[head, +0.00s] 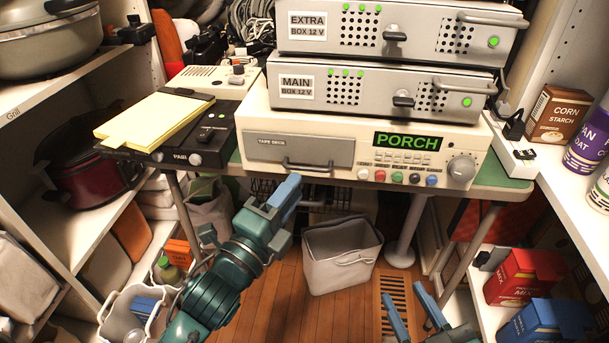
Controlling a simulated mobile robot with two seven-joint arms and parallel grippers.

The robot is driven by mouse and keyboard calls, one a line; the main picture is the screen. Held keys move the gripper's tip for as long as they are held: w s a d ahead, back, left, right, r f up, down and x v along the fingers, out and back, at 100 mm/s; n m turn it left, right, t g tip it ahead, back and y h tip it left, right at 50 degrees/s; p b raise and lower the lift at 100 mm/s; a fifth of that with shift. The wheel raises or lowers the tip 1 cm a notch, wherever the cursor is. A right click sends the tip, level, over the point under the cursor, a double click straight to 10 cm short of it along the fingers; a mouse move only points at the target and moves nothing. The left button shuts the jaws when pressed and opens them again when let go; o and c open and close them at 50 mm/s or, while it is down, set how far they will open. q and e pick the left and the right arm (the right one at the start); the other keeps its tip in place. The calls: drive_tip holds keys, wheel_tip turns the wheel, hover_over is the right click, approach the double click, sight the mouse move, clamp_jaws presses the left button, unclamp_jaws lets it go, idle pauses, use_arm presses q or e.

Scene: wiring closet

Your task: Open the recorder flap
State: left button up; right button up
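The recorder (320,180) is a wide cream unit on a green-edged table, with a lit green PORCH display (408,141) and a row of coloured buttons. Its flap (299,151) is a grey panel marked TAPE DECK, flush with the front, so it looks shut. A bar handle (308,165) runs along the flap's lower part. My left gripper (289,190) is just below and in front of the flap, apart from the handle; its blue fingers overlap in this view, so its opening is unclear. My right gripper (411,304) is low at the bottom right, fingers apart and empty.
Boxes marked MAIN (370,90) and EXTRA (390,28) are stacked on the recorder. A black device with a yellow pad (154,117) sits left of it. A white bin (342,253) stands on the floor below. Shelves flank both sides.

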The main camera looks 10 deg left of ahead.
sight(308, 170)
use_arm(q)
drive_tip(key=shift+x, duration=2.45)
drive_tip(key=shift+c, duration=0.5)
clamp_jaws()
